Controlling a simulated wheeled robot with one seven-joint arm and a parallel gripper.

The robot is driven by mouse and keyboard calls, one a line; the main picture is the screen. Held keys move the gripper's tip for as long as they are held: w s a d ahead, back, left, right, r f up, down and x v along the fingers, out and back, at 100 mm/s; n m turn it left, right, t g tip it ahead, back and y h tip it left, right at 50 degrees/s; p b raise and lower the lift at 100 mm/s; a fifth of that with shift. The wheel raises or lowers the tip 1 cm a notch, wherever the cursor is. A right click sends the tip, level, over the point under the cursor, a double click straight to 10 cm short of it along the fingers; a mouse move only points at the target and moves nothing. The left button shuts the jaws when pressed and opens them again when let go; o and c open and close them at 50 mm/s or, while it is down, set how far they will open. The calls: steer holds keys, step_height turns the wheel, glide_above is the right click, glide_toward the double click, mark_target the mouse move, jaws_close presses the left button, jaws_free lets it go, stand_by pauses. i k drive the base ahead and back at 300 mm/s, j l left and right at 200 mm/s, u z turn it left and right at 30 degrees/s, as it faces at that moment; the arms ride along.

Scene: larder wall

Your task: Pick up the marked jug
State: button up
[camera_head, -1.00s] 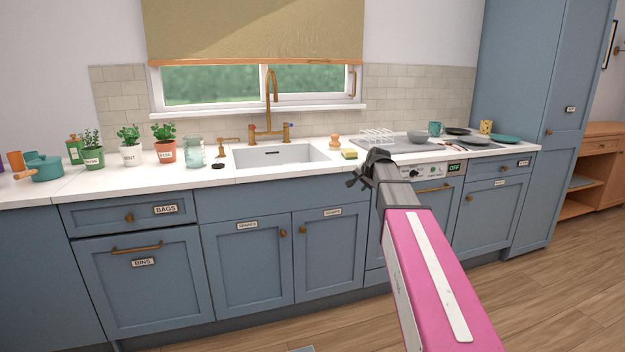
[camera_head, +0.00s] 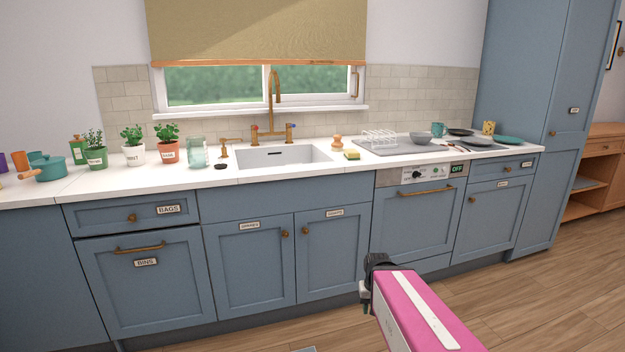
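I cannot make out a jug with a mark on it in this view. A clear greenish glass jar or jug (camera_head: 197,153) stands upright on the white counter, left of the sink; I see no mark on it. A teal mug (camera_head: 438,130) stands at the back of the counter on the right. My gripper (camera_head: 364,292) is low in front of the cabinets, below the counter and well apart from these things. It is small and partly hidden by my pink arm, so its opening and anything in it cannot be told.
The sink (camera_head: 282,157) has a tall brass tap (camera_head: 273,95). Potted herbs (camera_head: 133,150) and a teal pot (camera_head: 49,168) stand on the left. A wire rack (camera_head: 379,139), a bowl (camera_head: 421,138) and plates are on the right. The wooden floor (camera_head: 530,290) is clear at right.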

mark_target(197, 145)
steer(key=u, duration=1.35)
